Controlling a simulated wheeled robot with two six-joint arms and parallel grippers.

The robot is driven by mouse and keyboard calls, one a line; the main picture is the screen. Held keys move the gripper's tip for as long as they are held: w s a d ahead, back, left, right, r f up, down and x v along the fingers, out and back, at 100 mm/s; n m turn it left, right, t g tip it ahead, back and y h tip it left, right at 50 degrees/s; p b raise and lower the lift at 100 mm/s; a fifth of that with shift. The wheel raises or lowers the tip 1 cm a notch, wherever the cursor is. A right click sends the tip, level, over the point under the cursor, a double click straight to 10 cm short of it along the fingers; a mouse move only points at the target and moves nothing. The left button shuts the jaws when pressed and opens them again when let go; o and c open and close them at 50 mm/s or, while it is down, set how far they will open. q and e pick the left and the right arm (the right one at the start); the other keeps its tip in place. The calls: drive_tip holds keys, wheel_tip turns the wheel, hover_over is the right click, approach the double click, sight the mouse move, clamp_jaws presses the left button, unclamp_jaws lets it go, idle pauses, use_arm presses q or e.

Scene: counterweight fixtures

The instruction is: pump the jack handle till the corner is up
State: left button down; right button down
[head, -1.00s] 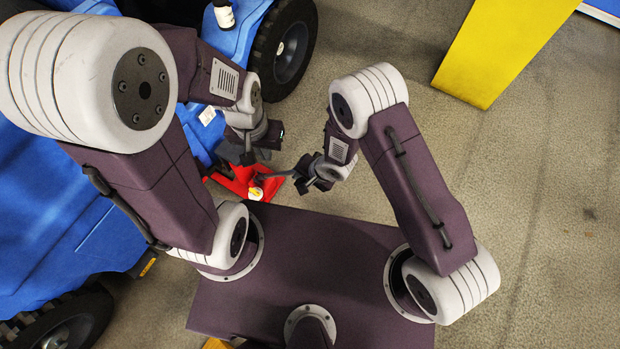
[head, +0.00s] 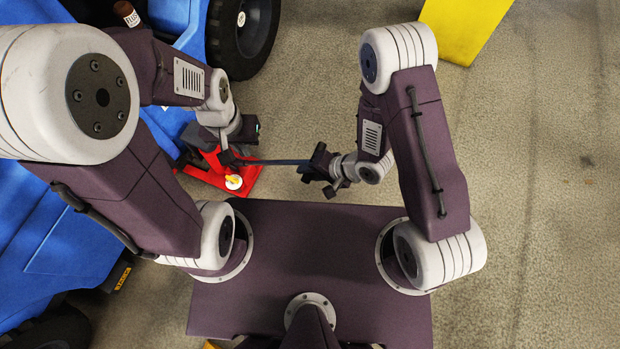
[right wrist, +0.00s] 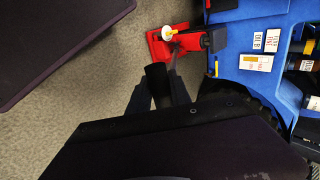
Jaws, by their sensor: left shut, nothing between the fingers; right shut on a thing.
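A red jack (head: 214,178) stands on the floor beside the blue vehicle, with a white disc and yellow piece (head: 233,182) on it. Its dark handle (head: 278,162) reaches out to the right. My right gripper (head: 312,164) is shut on the handle's outer end. In the right wrist view, the black handle end (right wrist: 157,80) sits between the fingers of that gripper (right wrist: 158,98), with the red jack (right wrist: 158,48) beyond. My left gripper (head: 228,158) is shut and empty, just over the jack; its fingertips are partly hidden. The jack's contact with the vehicle is hidden.
The blue vehicle (head: 75,240) with dark wheels (head: 243,35) fills the left side. A yellow block (head: 465,25) stands at the top right. Bottles and labelled items (right wrist: 257,62) lie on the vehicle. The floor (head: 545,200) to the right is clear.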

drive_tip(key=shift+d+f, duration=0.2)
drive_tip(key=shift+f, duration=0.25)
use_arm(q)
drive_tip(key=shift+f, duration=0.75)
use_arm(e)
drive_tip(key=shift+s+r, duration=0.1)
drive_tip(key=shift+r, duration=0.1)
use_arm(q)
drive_tip(key=shift+r, duration=0.1)
use_arm(e)
drive_tip(key=shift+r, duration=0.1)
